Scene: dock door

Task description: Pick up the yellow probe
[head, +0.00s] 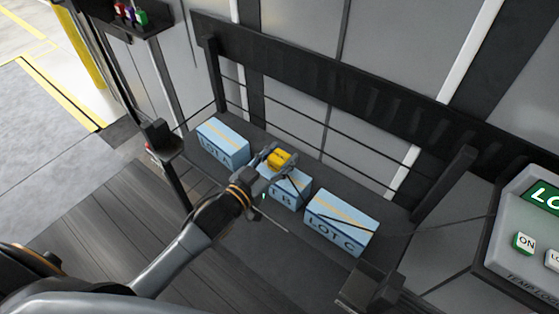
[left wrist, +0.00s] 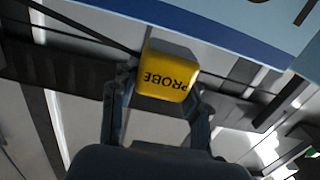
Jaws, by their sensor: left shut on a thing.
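The yellow probe (head: 279,158) is a small block held at the end of my left arm, above and just behind the box marked B. In the left wrist view the probe (left wrist: 166,72) shows the word PROBE, upside down, between the two fingers. My left gripper (head: 272,157) is shut on it. The left gripper's fingers also show in the left wrist view (left wrist: 160,92), one on each side of the probe. My right gripper is not in view.
Light blue boxes LOT A (head: 222,143), B (head: 290,190) and LOT C (head: 340,222) stand in a row on a dark shelf. A panel (head: 525,250) with an ON button is at right. A small rack (head: 125,14) with coloured items is at upper left. Thin cables cross the shelf.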

